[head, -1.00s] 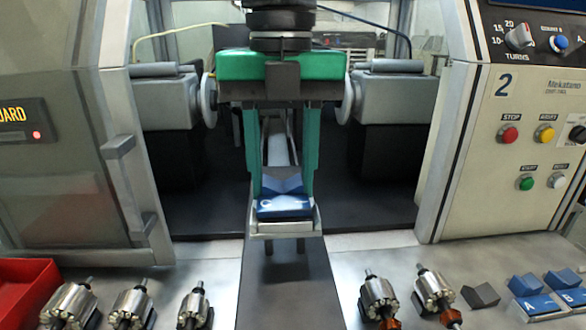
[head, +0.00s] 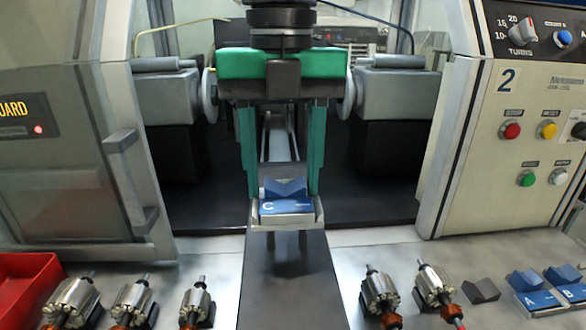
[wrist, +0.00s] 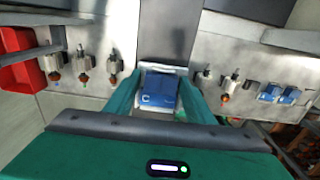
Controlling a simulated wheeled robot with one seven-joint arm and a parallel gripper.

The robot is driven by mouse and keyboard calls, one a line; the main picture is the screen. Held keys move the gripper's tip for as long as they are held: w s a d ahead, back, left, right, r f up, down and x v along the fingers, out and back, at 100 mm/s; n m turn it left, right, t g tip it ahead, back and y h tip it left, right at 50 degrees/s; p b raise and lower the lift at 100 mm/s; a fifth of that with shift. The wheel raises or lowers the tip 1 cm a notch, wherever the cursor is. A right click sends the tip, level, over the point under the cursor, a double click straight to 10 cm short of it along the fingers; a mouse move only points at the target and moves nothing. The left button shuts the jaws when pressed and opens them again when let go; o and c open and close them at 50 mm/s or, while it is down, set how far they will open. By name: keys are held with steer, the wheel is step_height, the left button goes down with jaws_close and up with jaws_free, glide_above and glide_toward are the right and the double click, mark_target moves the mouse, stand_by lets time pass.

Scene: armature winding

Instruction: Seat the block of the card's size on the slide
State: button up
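A blue block marked C (head: 287,207), with a V-shaped notch on top, sits in the metal holder of the slide (head: 318,214), looking level. It also shows in the wrist view (wrist: 159,90). My gripper (head: 283,192) is open around the block, its green fingers pointing down on the left and right sides. A narrow gap seems to show between fingers and block. Two more blue blocks, A (head: 524,280) and B (head: 564,276), lie at the right on the bench. I see no card with a size.
Several armatures (head: 130,299) stand in rows left and right of the dark central strip (head: 288,285). A small grey block (head: 481,290) lies by block A. A red bin (head: 25,285) is at the left. Winder heads (head: 167,98) flank the gripper; a control panel (head: 530,150) stands at right.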

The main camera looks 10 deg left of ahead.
steer(key=shift+w+d+f, duration=0.1)
steer(key=shift+d+f, duration=0.1)
steer(key=shift+f, duration=0.05)
stand_by(0.4)
steer(key=shift+r, duration=0.1)
steer(key=shift+a+r, duration=0.2)
steer(key=shift+r, duration=0.7)
step_height(320, 180, up, 9)
steer(key=shift+d, duration=0.15)
steer(key=shift+r, duration=0.1)
stand_by(0.6)
